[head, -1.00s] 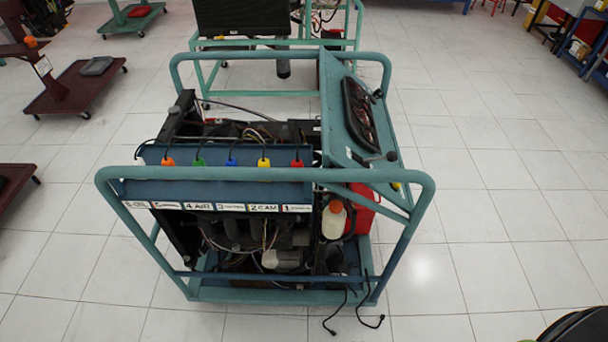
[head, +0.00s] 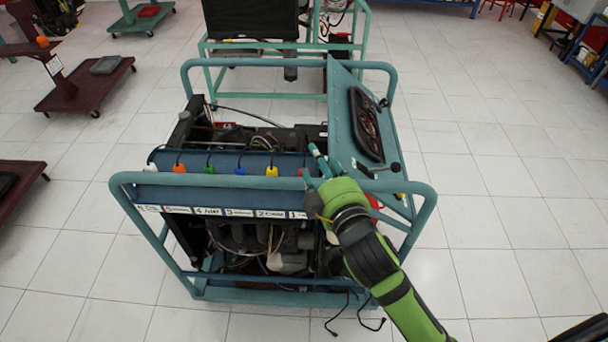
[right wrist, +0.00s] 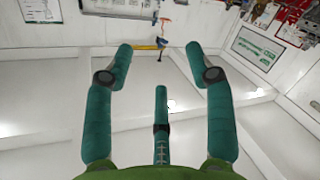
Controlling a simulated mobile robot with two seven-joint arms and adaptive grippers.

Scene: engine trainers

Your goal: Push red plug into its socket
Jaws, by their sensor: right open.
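The blue panel (head: 220,189) of the engine trainer carries a row of coloured plugs along its top: white (head: 151,167), orange (head: 179,168), green (head: 209,169), blue (head: 238,170) and yellow (head: 271,170). My left gripper is not in view.
The trainer's teal tube frame (head: 250,187) runs in front of the panel, close under my right arm. A sloped instrument panel (head: 365,125) rises just right of the gripper. Black cables (head: 350,318) hang to the floor. Open tiled floor (head: 510,220) lies to the right.

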